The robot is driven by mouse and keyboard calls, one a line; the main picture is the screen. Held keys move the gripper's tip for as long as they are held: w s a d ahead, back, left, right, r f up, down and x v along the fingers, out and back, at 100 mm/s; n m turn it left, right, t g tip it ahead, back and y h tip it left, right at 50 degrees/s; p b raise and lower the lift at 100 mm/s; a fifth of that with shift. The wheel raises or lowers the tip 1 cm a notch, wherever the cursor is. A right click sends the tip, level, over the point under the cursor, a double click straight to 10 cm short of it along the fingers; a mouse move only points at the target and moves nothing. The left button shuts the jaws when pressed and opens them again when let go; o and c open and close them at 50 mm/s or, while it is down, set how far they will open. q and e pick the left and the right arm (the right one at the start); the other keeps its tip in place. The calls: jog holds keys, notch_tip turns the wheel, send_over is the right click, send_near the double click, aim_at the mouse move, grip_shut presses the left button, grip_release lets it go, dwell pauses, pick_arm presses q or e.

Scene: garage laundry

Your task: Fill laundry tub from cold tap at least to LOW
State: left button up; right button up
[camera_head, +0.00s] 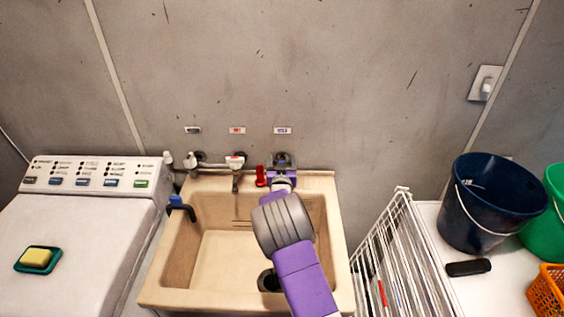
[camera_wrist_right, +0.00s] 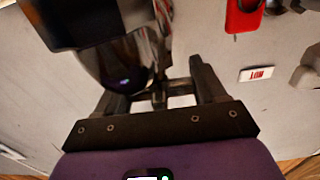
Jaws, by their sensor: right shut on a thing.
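The beige laundry tub (camera_head: 158,297) stands in the middle of the head view. Its floor looks bare, with a dark drain (camera_head: 268,281) partly behind my arm. Taps and a spout (camera_head: 236,184) are at its back, under small wall labels. My right gripper (camera_head: 282,161) reaches over the tub to the tap under the cold label (camera_head: 283,130). In the right wrist view its fingers (camera_wrist_right: 158,92) are shut on a small dark tap part (camera_wrist_right: 159,97), mostly hidden. I cannot tell whether water runs from the spout. My left gripper is not in view.
A red piece (camera_head: 261,177) is just left of my right gripper. A blue fitting (camera_head: 180,206) sits on the tub's left rim. The washing machine (camera_head: 75,235) is at left. A white rack (camera_head: 395,265) and dark blue bucket (camera_head: 480,205) are at right.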

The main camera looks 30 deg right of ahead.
jog(key=shift+d+n+t+y+b, duration=0.1)
jog(key=shift+n+t+y+b, duration=1)
jog(key=shift+y+b, duration=0.9)
jog(key=shift+r+n+y+b, duration=0.1)
jog(key=shift+n+y+b, duration=0.65)
jog(key=shift+n+y, duration=0.65)
jog(key=shift+y, duration=0.3)
jog(key=shift+r+n+y, duration=0.1)
jog(key=shift+n+y, duration=0.3)
jog(key=shift+y, duration=0.2)
jog(key=n+y, duration=0.1)
jog(key=y+p, duration=0.1)
jog(key=shift+a+r+n+y, duration=0.1)
jog(key=shift+a+n+y, duration=0.1)
jog(key=shift+n+y, duration=0.2)
jog(key=n+y+p, duration=0.2)
jog(key=y+p, duration=0.1)
jog(key=shift+a, duration=0.2)
jog(key=shift+a+n+g+y+p, duration=0.2)
jog(key=shift+n+g+y+p, duration=1.1)
jog(key=shift+y, duration=0.7)
